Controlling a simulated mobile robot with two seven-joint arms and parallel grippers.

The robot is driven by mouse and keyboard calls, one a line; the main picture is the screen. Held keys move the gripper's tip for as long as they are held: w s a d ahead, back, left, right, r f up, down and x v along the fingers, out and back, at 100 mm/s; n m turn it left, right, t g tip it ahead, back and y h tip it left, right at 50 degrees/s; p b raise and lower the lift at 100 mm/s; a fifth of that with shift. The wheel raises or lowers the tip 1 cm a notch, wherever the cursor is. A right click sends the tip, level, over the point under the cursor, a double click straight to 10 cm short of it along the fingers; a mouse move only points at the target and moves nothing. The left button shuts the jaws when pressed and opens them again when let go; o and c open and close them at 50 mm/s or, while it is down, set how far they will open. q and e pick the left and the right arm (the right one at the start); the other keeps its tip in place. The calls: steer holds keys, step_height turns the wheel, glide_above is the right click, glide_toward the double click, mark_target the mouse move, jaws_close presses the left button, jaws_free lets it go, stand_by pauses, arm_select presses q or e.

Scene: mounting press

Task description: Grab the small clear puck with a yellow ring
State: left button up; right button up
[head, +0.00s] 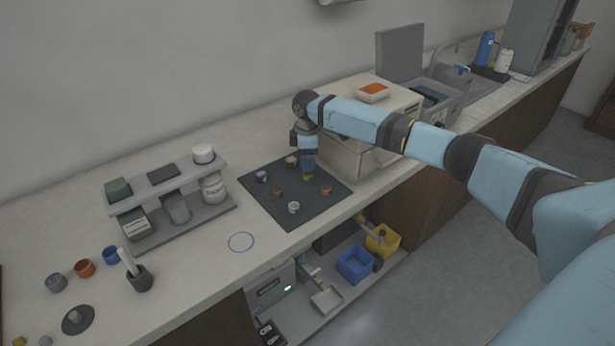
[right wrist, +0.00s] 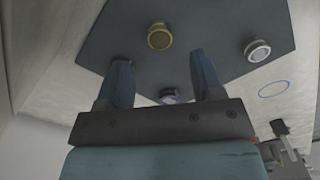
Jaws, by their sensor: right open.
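A small puck with a yellow ring (right wrist: 160,36) lies on the dark mat (right wrist: 225,25) in the right wrist view, just ahead of the fingertips. My right gripper (right wrist: 159,60) is open, with nothing between its fingertips. In the head view my right gripper (head: 308,169) points down over the mat (head: 255,198), among several small pucks. I cannot tell for certain which puck in the head view has the yellow ring. A pale clear puck (right wrist: 257,50) lies to the right in the wrist view, and a purplish puck (right wrist: 170,96) shows between the fingers. My left gripper is not in view.
A beige press-like machine (head: 350,158) stands right behind the mat. A grey shelf rack (head: 168,190) with jars and boxes stands to the left. A blue ring outline (head: 241,242) marks the bare counter in front. Blue (head: 355,264) and yellow (head: 382,241) bins are below.

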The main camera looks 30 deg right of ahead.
mark_target(307, 173)
step_height(307, 173, down, 6)
steer(key=shift+r, duration=0.25)
steer(key=c, duration=1)
